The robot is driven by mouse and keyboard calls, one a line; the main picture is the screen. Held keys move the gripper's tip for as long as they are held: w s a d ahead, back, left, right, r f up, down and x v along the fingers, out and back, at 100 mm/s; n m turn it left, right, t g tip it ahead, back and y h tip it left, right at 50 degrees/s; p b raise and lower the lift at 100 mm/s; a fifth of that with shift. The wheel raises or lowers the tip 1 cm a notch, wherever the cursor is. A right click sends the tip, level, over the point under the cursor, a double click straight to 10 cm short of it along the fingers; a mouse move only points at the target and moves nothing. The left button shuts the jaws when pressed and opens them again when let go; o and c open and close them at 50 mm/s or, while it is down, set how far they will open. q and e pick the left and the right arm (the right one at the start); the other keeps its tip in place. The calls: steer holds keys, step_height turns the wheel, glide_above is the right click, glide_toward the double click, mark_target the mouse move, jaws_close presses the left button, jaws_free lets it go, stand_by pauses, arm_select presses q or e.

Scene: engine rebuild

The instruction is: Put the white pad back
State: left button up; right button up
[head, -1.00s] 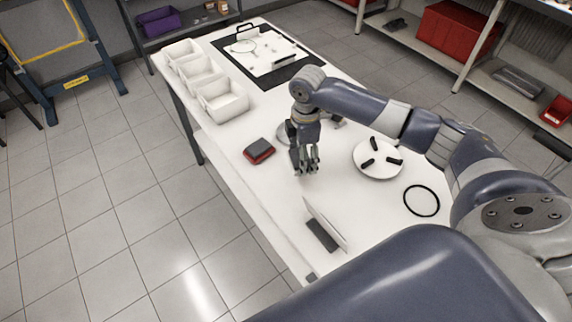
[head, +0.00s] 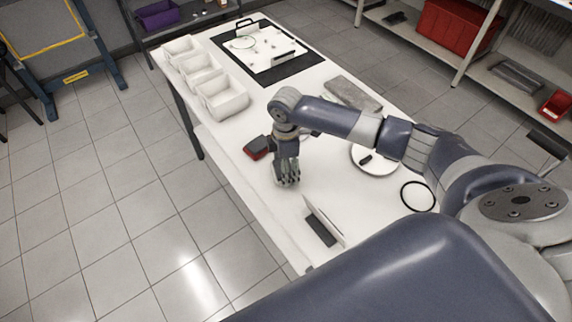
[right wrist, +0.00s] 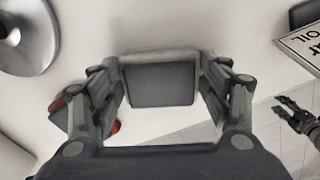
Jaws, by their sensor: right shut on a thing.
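My right gripper (head: 287,180) is low over the left part of the white table. In the right wrist view it (right wrist: 165,85) is shut on a block with a dark grey face and a pale edge, which looks like the white pad (right wrist: 160,57). The head view hides the pad behind the fingers. A similar dark pad with a red edge (head: 257,147) lies just behind; it also shows in the right wrist view (right wrist: 72,118). What looks like my left gripper (right wrist: 290,112) is at the right of the wrist view, its fingers apart and empty.
An upright sign (head: 325,222) stands near the table's (head: 270,215) front end. A white disc (head: 380,162) with black pieces and a black ring (head: 417,196) lie to the right. White bins (head: 222,100) line the left edge. A grey slab (head: 352,93) lies at the far right edge.

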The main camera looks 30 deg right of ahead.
steer(key=o, duration=1)
step_height(320, 180, up, 12)
steer(key=b, duration=0.1)
